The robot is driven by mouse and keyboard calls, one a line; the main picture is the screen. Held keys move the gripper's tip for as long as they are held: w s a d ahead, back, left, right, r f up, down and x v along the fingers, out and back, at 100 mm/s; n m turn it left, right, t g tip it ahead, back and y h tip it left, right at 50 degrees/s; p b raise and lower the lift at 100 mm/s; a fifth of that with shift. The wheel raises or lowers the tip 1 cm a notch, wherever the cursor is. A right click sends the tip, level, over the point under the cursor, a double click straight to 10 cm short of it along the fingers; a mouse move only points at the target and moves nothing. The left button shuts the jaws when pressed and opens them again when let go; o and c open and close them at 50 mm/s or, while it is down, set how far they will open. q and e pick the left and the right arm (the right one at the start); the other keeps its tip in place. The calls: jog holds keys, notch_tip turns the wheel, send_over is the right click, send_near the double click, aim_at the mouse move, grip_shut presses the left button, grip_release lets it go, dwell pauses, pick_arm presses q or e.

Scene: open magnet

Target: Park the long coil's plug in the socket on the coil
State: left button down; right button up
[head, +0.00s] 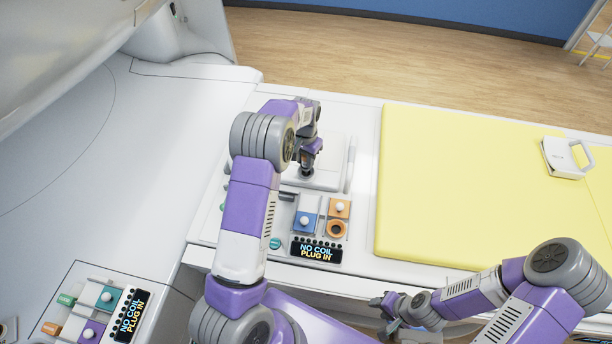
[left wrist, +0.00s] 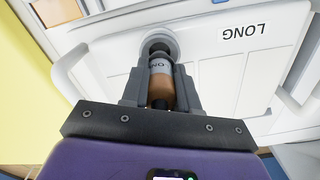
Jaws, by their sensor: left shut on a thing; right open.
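The long coil (left wrist: 215,85) is a white panel marked LONG in the left wrist view. It also shows in the head view (head: 330,148), partly behind my left arm. My left gripper (left wrist: 160,98) is shut on the plug (left wrist: 160,88), an orange-brown cylinder with a grey lettered band. The plug's far end is at a round grey socket (left wrist: 158,42) on the coil; I cannot tell whether it is fully seated. In the head view my left gripper (head: 306,168) is over the coil and hides the plug. My right gripper (head: 390,306) is open and empty, below the table's front edge.
A panel with a blue square (head: 306,222), orange squares and an open orange ring port (head: 337,229) lies in front; its display (head: 316,250) reads NO COIL PLUG IN. A yellow mat (head: 470,180) covers the right, with a white handled object (head: 566,158) on it.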

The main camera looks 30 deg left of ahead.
pick_arm(q)
jog(key=shift+s+d+f+b, duration=0.15)
jog(key=shift+s+f+b, duration=0.05)
jog(key=shift+f+b, duration=0.4)
jog(key=shift+s+d+f+b, duration=0.1)
jog(key=shift+s+f+b, duration=0.1)
jog(key=shift+f+b, duration=0.35)
jog(key=shift+f, duration=0.1)
jog(key=shift+w+a+f, duration=0.4)
jog(key=shift+w+f, duration=0.1)
jog(key=shift+w, duration=0.05)
jog(key=shift+s+d+r, duration=0.25)
jog(key=shift+s+r, duration=0.05)
jog(key=shift+r, duration=0.05)
jog(key=c, duration=0.8)
grip_release()
jog(key=shift+w+a, duration=0.1)
jog(key=shift+w, duration=0.05)
